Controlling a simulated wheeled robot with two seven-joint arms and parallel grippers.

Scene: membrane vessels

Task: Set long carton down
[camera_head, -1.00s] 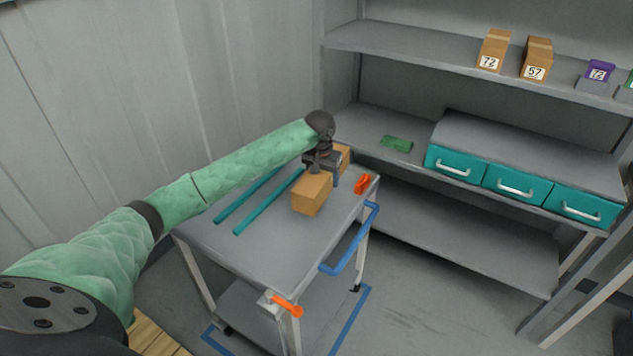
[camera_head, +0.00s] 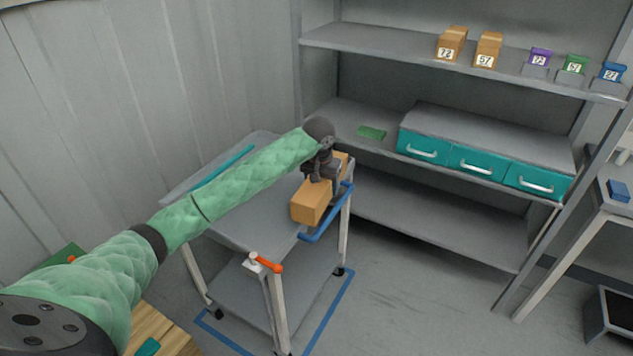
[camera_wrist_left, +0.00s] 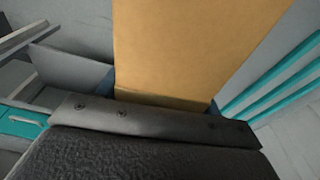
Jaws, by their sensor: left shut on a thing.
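The long carton (camera_head: 309,204) is a plain tan box over the right side of the grey cart (camera_head: 255,218), by the blue handle. My left gripper (camera_head: 325,178) is shut on it around its middle; the carton's far end shows beyond the gripper. The carton overlaps part of the cart's edge and handle in the head view, and I cannot tell whether it touches the top. In the left wrist view the carton (camera_wrist_left: 190,50) fills the upper middle, close against the dark finger. My right gripper is not in view.
A teal strip (camera_head: 223,167) lies on the cart's far left. The blue handle (camera_head: 327,222) runs along the cart's right side. A shelf rack behind holds teal drawers (camera_head: 477,160), a green flat item (camera_head: 371,132) and numbered boxes (camera_head: 452,43). The cart's near top is clear.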

